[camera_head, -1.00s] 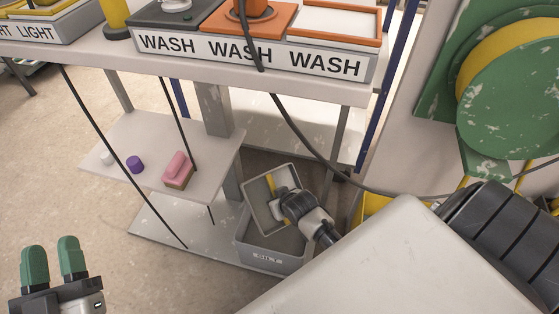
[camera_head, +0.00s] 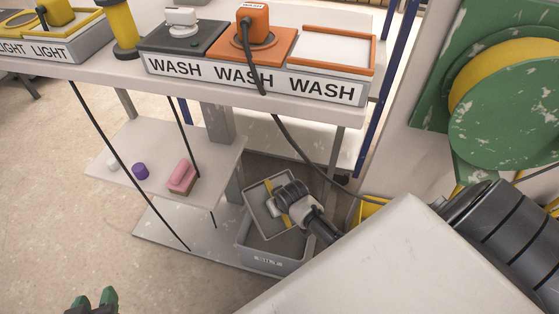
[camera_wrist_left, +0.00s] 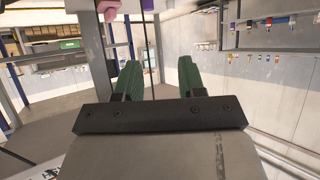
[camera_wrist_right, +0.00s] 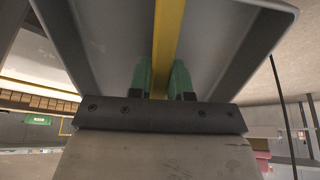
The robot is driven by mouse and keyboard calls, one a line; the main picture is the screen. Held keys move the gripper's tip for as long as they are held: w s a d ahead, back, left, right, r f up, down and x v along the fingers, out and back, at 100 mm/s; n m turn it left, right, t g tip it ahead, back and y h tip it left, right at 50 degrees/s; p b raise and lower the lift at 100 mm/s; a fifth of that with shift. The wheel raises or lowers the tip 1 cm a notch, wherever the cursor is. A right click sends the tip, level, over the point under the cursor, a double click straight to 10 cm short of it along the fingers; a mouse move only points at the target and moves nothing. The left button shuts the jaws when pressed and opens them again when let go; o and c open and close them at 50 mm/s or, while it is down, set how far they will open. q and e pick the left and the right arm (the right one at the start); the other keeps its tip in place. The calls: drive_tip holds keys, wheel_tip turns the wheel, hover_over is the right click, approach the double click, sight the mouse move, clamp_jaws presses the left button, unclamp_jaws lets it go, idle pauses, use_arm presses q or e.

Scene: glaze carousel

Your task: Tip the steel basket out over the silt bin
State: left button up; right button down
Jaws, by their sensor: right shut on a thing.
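The steel basket (camera_head: 258,220) is a grey, rimmed tray with a yellow handle bar (camera_head: 271,188). It hangs steeply tilted over the grey silt bin (camera_head: 257,256), which sits low beside the bench leg. My right gripper (camera_head: 279,204) is shut on the yellow handle; the right wrist view shows the bar (camera_wrist_right: 168,45) between its green fingers and the basket's grey walls (camera_wrist_right: 112,40) around it. The basket hides part of the bin's inside, and I cannot tell whether silt is in either. My left gripper (camera_head: 92,302) is open and empty, low at the left; its parted fingers show in the left wrist view (camera_wrist_left: 158,82).
The bench (camera_head: 120,72) above carries WASH trays and an orange plugged unit (camera_head: 255,28). A lower shelf (camera_head: 150,150) holds a pink block (camera_head: 182,177) and a purple cylinder (camera_head: 140,171). Black cables hang down near the bin. Green and yellow round machinery (camera_head: 500,120) stands at the right.

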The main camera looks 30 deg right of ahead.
drive_tip(key=shift+w+r+g+p, duration=0.1)
drive_tip(key=shift+r+g+p, duration=0.1)
drive_tip(key=shift+g+p, duration=0.6)
drive_tip(key=shift+w+r+g+p, duration=0.15)
drive_tip(key=shift+g+p, duration=0.55)
drive_tip(key=shift+g, duration=0.5)
use_arm(q)
drive_tip(key=s+a+f+g+y, duration=0.1)
drive_tip(key=s+a+f+g, duration=0.1)
drive_tip(key=s+g, duration=0.2)
drive_tip(key=s+a+f+g+y, duration=0.1)
drive_tip(key=s+f+g, duration=0.1)
drive_tip(key=s+g, duration=0.2)
drive_tip(key=shift+s+a, duration=0.4)
drive_tip(key=shift+s, duration=0.7)
use_arm(e)
drive_tip(key=shift+g, duration=0.4)
